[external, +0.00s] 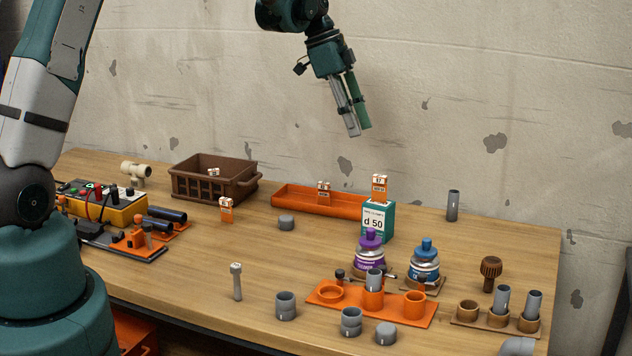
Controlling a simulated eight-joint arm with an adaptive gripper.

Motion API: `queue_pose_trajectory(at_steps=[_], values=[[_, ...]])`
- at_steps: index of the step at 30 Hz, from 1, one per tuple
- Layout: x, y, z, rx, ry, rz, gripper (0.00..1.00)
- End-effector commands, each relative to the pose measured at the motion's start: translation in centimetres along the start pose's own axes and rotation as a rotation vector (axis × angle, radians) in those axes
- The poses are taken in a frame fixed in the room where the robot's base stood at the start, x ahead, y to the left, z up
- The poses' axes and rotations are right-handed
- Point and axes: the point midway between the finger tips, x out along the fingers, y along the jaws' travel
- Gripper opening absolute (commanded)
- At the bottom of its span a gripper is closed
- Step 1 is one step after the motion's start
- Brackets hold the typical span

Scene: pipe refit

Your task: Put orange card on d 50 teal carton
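The teal carton (378,222) marked "d 50" stands upright on the table, right of the middle. An orange and white card (380,186) shows upright directly above its top; it looks set on the carton, though its lower edge is hard to make out. A similar card (226,209) stands on the table at left, and another (323,192) shows at the orange tray. My gripper (359,131) hangs high above and slightly left of the carton, pointing down, apart from everything. No object shows in its fingers. They appear close together from this side, and their gap is unclear.
An orange tray (290,198) and brown crate (196,185) stand at the back. A purple-capped can (370,262) and blue-capped can (424,264) stand before the carton. An orange pipe holder (335,305) is at the front. A grey pipe (452,205) stands right. Open table lies at front left.

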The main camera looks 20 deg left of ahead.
Motion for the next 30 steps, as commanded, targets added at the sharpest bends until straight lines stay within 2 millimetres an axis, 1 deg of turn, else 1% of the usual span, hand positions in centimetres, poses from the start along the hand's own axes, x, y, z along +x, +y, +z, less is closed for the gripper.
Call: queue_pose_trajectory(at_steps=[1, 6, 15, 21, 30], values=[[-1.0, 0.6, 0.3, -0.022, -0.004, -0.010, 0.24], [-4.3, 2.2, 1.2, -0.108, -0.014, -0.050, 0.24], [-9.6, 5.7, 3.1, -0.265, -0.028, -0.126, 0.24], [-12.7, 8.2, 4.5, -0.366, -0.031, -0.177, 0.24], [-16.7, 12.3, 6.8, -0.517, -0.028, -0.256, 0.24]])
